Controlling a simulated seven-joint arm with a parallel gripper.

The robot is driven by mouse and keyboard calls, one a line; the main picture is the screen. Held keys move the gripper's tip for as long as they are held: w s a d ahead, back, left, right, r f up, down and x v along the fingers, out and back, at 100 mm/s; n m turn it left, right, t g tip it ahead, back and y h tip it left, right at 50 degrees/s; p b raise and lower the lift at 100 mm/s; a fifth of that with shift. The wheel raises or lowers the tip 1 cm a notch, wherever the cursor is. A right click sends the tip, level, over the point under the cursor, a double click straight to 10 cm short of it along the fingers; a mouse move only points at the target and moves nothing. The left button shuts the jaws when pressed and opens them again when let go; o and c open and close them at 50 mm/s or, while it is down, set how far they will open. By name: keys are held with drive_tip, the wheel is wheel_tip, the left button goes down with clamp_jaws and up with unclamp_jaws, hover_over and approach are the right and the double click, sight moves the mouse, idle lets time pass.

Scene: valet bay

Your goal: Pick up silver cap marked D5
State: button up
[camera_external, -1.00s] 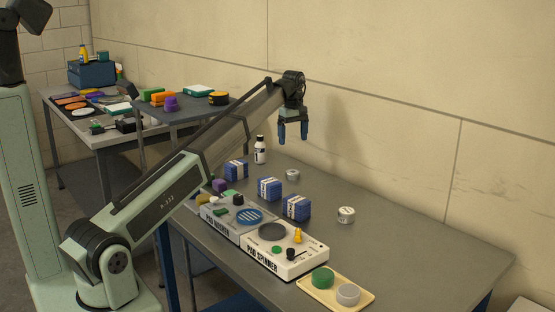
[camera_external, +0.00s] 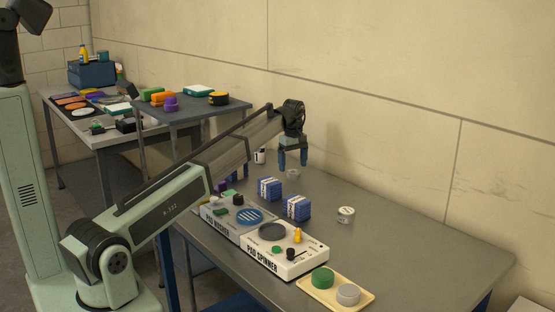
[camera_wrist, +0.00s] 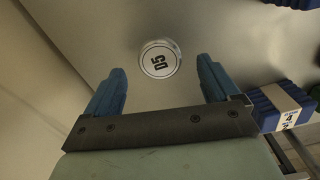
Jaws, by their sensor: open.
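The silver cap marked D5 (camera_wrist: 159,59) lies on the table, its round white top with black "D5" facing up in the wrist view. It sits between and a little beyond my two blue fingertips. In the external view the silver cap (camera_external: 292,174) is just below my gripper (camera_external: 293,164). My gripper (camera_wrist: 162,90) is open and empty, pointing down above the cap. The gap between fingers and cap is hard to judge.
Blue packs (camera_external: 270,189) stand near the cap; one pack (camera_wrist: 283,106) is right of my fingers. Another silver cap (camera_external: 346,215) lies further right. A white bottle (camera_external: 260,156) stands left of my gripper. A pad spinner (camera_external: 285,256) and yellow tray (camera_external: 320,296) are nearer the front edge.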

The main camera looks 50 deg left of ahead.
sight(293, 172)
wheel_tip(293, 172, down, 3)
drive_tip(key=shift+f, duration=0.2)
drive_tip(key=shift+c, duration=0.2)
drive_tip(key=c, duration=1.1)
drive_tip(key=shift+r, duration=0.1)
